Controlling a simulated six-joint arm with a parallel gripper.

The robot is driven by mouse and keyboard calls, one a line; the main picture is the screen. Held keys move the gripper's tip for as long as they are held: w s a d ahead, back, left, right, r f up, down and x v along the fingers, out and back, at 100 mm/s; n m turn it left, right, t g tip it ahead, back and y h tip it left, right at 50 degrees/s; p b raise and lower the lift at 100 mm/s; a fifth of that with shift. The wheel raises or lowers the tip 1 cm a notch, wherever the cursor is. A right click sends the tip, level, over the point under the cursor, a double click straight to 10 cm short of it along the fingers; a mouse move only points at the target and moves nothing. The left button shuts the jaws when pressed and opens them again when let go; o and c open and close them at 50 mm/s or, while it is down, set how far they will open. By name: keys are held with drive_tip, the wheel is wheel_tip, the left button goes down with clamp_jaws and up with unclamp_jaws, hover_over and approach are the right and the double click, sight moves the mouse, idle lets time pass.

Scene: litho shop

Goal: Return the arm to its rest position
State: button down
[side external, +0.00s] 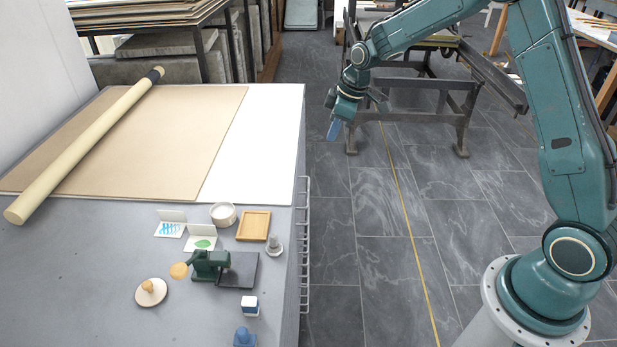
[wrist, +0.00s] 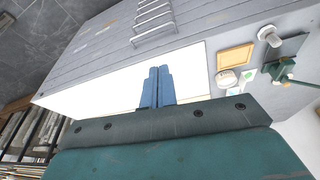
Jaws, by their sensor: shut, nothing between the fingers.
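My gripper (side external: 334,129) hangs in the air over the floor, to the right of the bench (side external: 100,260) in the side external view. Its blue fingers are shut with nothing between them. In the wrist view the two fingers of my gripper (wrist: 158,72) lie side by side, pointing toward the bench's white sheet (wrist: 195,72). My arm is bent, with its upper part reaching left from the base at the lower right.
The bench holds a long roll (side external: 85,145), a small green press (side external: 208,264), a wooden tray (side external: 253,226), a white bowl (side external: 223,214) and cards. A metal rail (side external: 305,245) runs along its right side. A dark metal frame (side external: 465,105) stands behind my gripper.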

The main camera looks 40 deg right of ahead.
drive_tip(key=s+a+r+m+t+h, duration=0.1)
drive_tip(key=s+a+r+m, duration=0.25)
drive_tip(key=s+r, duration=1.15)
drive_tip(key=s+a+r+m+t, duration=0.1)
drive_tip(key=s+a+r+m, duration=0.1)
drive_tip(key=s, duration=1.7)
drive_tip(key=shift+s+m+t+h, duration=0.25)
drive_tip(key=shift+m+t+h, duration=0.05)
drive_tip(key=shift+m, duration=0.55)
drive_tip(key=shift+a, duration=0.1)
